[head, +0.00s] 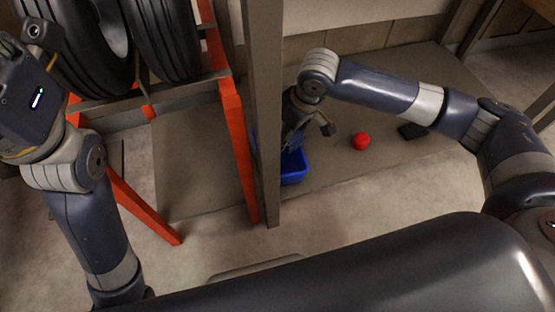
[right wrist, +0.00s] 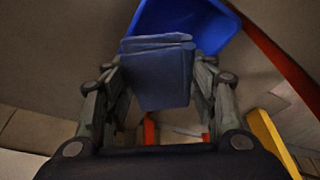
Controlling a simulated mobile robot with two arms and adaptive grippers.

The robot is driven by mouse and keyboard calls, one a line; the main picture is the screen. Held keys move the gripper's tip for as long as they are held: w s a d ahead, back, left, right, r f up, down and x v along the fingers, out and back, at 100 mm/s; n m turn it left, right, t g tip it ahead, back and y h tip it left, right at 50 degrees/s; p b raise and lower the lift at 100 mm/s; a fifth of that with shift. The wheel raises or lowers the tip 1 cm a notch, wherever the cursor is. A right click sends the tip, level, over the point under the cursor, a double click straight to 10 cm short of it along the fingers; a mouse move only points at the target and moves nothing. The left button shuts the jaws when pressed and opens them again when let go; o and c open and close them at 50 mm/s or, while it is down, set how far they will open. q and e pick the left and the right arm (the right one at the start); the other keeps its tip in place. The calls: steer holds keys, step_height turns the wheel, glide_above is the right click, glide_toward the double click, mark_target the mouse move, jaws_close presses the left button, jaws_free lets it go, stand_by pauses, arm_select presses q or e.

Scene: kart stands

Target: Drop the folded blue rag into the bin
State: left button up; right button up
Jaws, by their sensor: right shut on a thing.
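The folded blue rag (right wrist: 160,80) is between the fingers of my right gripper (right wrist: 161,72) in the right wrist view, and the gripper is shut on it. The brighter blue bin (right wrist: 190,18) shows just beyond the rag, its near part covered by it. In the head view the bin (head: 293,168) stands low behind an upright post, which hides part of it. My right gripper (head: 297,132) points down over the bin there, partly hidden by the post and its own wrist; the rag cannot be made out. My left arm is at the left; its fingers are not visible.
A grey-brown post (head: 264,110) stands directly left of my right gripper. An orange-red rack (head: 236,140) holds black tires (head: 165,40) at the left. A red round object (head: 362,141) and a dark block (head: 412,131) lie right of the bin, with bare surface around them.

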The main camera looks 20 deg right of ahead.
steer(key=shift+f, duration=0.1)
steer(key=o, duration=1.1)
steer(key=v, duration=1.2)
